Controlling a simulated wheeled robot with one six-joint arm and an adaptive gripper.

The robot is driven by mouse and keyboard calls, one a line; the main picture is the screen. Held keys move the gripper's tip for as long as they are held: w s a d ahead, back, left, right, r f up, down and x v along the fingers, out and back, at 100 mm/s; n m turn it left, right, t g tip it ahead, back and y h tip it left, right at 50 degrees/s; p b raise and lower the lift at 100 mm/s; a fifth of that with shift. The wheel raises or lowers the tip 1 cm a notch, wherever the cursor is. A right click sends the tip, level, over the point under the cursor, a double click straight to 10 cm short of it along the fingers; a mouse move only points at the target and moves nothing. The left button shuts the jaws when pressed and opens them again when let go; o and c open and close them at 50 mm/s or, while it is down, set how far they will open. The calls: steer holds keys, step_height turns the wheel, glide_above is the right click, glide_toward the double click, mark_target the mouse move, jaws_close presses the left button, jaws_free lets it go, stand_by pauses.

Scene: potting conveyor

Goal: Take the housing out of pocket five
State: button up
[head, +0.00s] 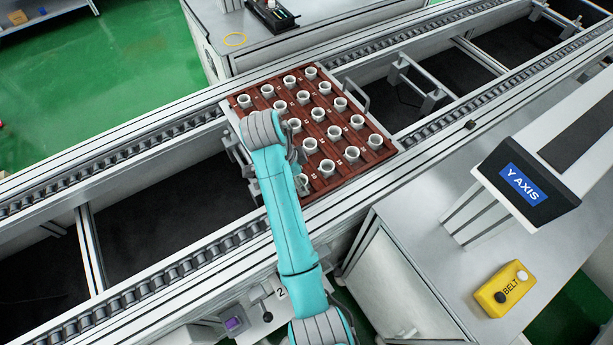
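A red-brown tray (383,154) sits on the conveyor and holds rows of white cup-shaped housings, such as one near the front right (351,154). Small pale numbers are printed beside the pockets, but I cannot read which is five. My gripper (297,163) is over the left side of the tray, behind my teal arm. Only a dark part of it shows, so its fingers and anything between them are hidden. One housing (302,184) shows just beside my wrist at the tray's front left. Part of the left side of the tray is covered by my arm.
Conveyor rails with roller chains (165,270) run diagonally past the tray, with dark gaps between them. A yellow BELT button box (503,288) lies on the right bench. A grey cabinet stands behind.

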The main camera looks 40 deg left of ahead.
steer(key=shift+c, duration=0.3)
steer(key=c, duration=0.9)
steer(key=shift+r, duration=0.15)
